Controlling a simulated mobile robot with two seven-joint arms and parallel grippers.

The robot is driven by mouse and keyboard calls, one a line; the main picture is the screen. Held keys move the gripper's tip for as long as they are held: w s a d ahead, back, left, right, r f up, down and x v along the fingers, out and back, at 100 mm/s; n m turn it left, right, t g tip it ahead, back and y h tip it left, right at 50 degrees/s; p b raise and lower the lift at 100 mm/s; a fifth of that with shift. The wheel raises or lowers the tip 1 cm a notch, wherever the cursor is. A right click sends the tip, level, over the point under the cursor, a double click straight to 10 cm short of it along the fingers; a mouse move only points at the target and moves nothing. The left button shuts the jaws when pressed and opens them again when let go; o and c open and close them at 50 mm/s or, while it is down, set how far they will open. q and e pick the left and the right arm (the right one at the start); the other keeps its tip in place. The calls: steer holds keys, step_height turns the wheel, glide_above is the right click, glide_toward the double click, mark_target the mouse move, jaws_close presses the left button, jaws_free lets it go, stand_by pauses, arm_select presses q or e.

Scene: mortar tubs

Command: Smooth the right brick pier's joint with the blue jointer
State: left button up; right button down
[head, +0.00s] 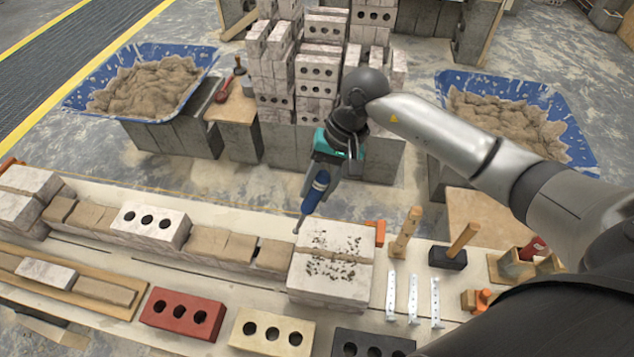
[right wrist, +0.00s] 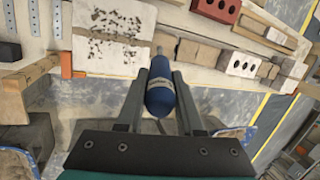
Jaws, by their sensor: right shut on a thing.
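My right gripper (head: 322,178) is shut on the blue jointer (head: 314,192), holding it by its blue handle with the thin metal tip pointing down. The tip is near the back left corner of the right brick pier (head: 318,284); I cannot tell whether it touches anything. The pier is whitish brick, with dark mortar crumbs along the joint (head: 335,257) across its top. In the right wrist view the jointer (right wrist: 160,92) sits between both fingers, and the pier (right wrist: 112,20) shows at upper left. My left gripper is not in view.
A row of brown blocks with a white holed brick (head: 150,226) runs left from the pier. Red (head: 184,313) and cream (head: 271,332) bricks lie in front. Metal strips (head: 413,297) and a wooden-handled hammer (head: 452,250) lie right. Blue mortar tubs (head: 205,58) stand behind.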

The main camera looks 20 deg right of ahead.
steer(key=shift+f, duration=0.45)
step_height(320, 180, down, 7)
steer(key=b, duration=0.5)
steer(key=shift+w+b, duration=0.1)
steer(key=shift+b, duration=0.5)
steer(key=shift+f+b, duration=0.6)
steer(key=shift+b, duration=0.55)
stand_by(0.5)
